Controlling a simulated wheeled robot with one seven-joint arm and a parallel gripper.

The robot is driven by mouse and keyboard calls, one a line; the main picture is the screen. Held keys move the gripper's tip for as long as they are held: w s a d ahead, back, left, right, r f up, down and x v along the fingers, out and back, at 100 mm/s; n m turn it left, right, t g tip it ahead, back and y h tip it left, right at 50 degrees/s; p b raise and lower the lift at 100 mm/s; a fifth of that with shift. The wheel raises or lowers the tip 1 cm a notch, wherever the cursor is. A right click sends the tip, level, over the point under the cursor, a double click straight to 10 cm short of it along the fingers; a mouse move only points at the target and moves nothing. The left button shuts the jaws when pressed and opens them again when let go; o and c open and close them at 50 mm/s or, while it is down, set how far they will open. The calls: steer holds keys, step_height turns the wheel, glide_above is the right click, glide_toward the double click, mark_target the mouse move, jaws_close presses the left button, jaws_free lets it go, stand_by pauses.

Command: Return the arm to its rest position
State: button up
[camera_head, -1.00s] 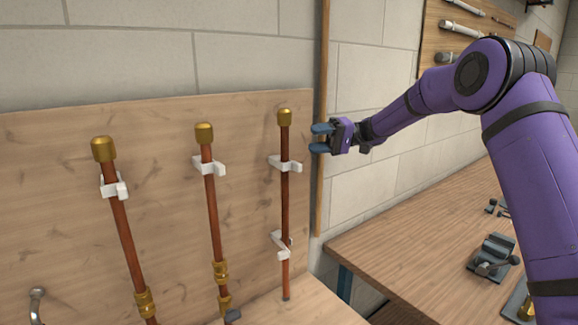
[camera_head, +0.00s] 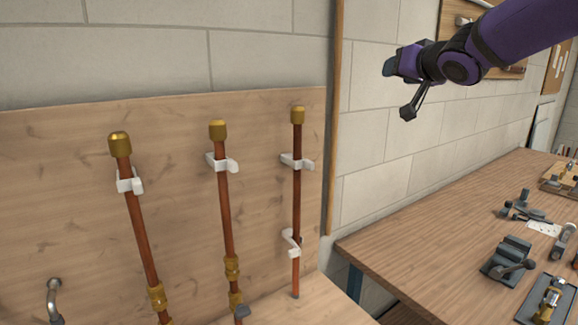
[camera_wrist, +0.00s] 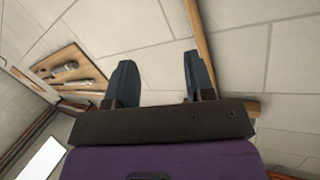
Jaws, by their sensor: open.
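My gripper (camera_head: 389,68) is raised at the upper right of the head view, in front of the block wall and well clear of the pipes. In the wrist view its two blue-grey fingers (camera_wrist: 158,78) stand apart with nothing between them. My purple arm comes in from the top right corner. Its column and base are out of view.
Three copper pipes with brass caps, left (camera_head: 139,215), middle (camera_head: 224,200) and right (camera_head: 297,205), stand in white clips on a wooden panel (camera_head: 60,190). A workbench (camera_head: 410,255) at right carries a vise (camera_head: 508,258) and fittings. A tool board (camera_wrist: 72,68) hangs on the wall.

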steer(key=s+d+f+g+h, duration=0.1)
steer(key=s+f, duration=0.4)
steer(key=s, duration=0.6)
steer(key=s+d+f+g+h, duration=0.1)
steer(key=s+d+f+g, duration=0.2)
steer(key=s, duration=0.9)
steer(key=s+d+f+g+h, duration=0.1)
steer(key=s+d+f+g, duration=0.1)
steer(key=s+f+g, duration=0.4)
steer(key=s+f, duration=0.3)
steer(key=s, duration=0.3)
steer(key=shift+s+h, duration=0.25)
steer(key=shift+h, duration=0.05)
